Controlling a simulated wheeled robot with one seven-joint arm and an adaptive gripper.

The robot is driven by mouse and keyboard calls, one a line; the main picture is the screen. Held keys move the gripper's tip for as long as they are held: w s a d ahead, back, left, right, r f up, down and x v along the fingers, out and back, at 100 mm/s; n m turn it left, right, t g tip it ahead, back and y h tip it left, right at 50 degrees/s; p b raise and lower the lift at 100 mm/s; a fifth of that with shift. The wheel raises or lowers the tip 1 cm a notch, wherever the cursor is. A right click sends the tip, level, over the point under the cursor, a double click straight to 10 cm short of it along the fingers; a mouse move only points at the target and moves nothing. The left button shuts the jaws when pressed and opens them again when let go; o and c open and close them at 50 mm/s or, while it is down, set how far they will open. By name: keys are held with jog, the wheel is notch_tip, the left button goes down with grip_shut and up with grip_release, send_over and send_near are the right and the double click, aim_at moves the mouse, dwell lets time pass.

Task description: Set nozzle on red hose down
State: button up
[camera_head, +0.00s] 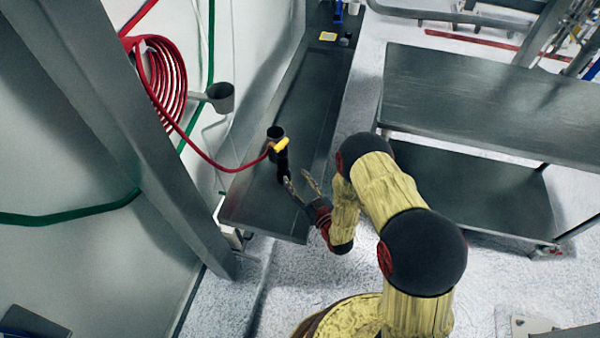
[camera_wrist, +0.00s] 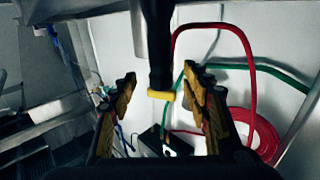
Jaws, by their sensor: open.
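The nozzle (camera_head: 282,160) is a dark body with a yellow part, and the red hose (camera_head: 215,160) runs to it from the left. It appears upright over the near end of the grey bench (camera_head: 300,120); whether its base rests fully there is unclear. In the wrist view the nozzle (camera_wrist: 157,45) hangs into the picture from the top, its yellow part (camera_wrist: 162,95) between the open fingers. My gripper (camera_head: 299,182) is open just to the near right of the nozzle. I see no finger closed on it; contact cannot be told.
The hose coil (camera_head: 165,85) hangs on the wall beside a grey cup-shaped holder (camera_head: 221,97). A metal cart (camera_head: 480,105) stands to the right. A yellow item (camera_head: 328,36) lies at the bench's far end. The middle of the bench is clear.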

jog(key=w+d+r+g+h, duration=0.2)
jog(key=w+d+r+h, duration=0.1)
jog(key=w+r, duration=0.7)
jog(key=s+d+r+m+g+h, duration=0.1)
jog(key=s+d+r, duration=0.15)
jog(key=r, duration=0.55)
jog(key=s+d+r+m+g+h, duration=0.1)
jog(key=d+r+h, duration=0.1)
jog(key=d+r, duration=0.35)
jog(key=s+d+r+m+g+h, duration=0.1)
jog(key=s+r+g, duration=0.1)
jog(key=s+r, duration=0.5)
jog(key=s+d+r+m+g, duration=0.1)
jog(key=s+r, duration=0.2)
jog(key=s, duration=0.7)
jog(key=s+d+r+g+h, duration=0.1)
jog(key=s+r+g, duration=0.1)
jog(key=s+r, duration=0.5)
jog(key=s+f+m+g, duration=0.1)
jog(key=s, duration=1.2)
jog(key=shift+s+f+g, duration=0.3)
jog(key=shift+s+g, duration=0.05)
jog(key=shift+g, duration=0.05)
